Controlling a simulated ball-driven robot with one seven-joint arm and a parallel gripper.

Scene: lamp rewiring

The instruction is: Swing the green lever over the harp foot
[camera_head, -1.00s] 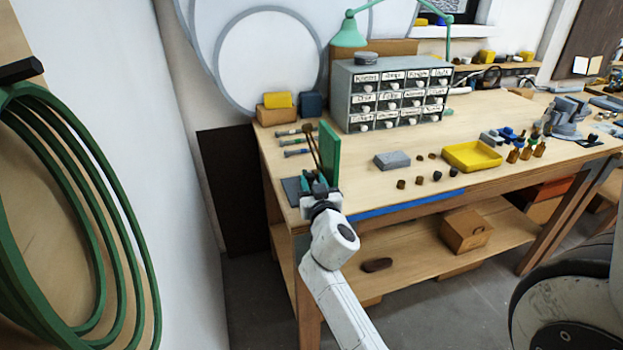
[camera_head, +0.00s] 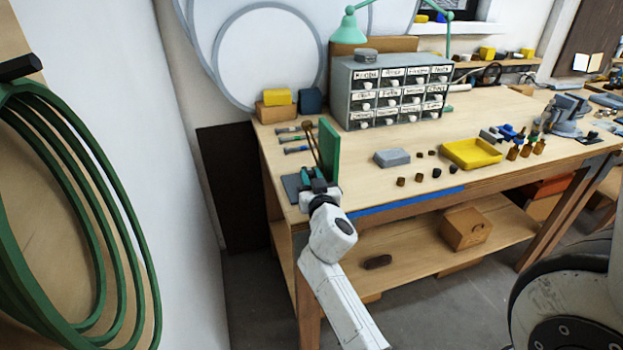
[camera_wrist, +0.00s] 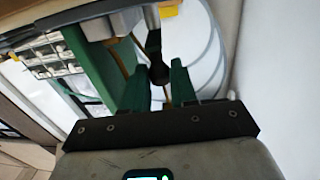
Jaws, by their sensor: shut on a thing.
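My gripper (camera_head: 313,174) is at the near left corner of the workbench, low beside a tall green upright piece (camera_head: 330,148). In the wrist view its two dark green fingers (camera_wrist: 160,85) stand on either side of a dark rounded piece with a stem (camera_wrist: 158,65), and it is shut on that piece. The green upright piece (camera_wrist: 92,62) is left of the fingers there. I cannot tell which green part is the lever. The harp foot cannot be made out; my gripper hides much of that corner.
A grey mat (camera_head: 291,187) and several tools (camera_head: 296,139) lie near the gripper. A grey drawer cabinet (camera_head: 391,92) stands behind. A grey block (camera_head: 392,158), small dark pieces and a yellow tray (camera_head: 471,153) lie to the right. Bare bench top lies between.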

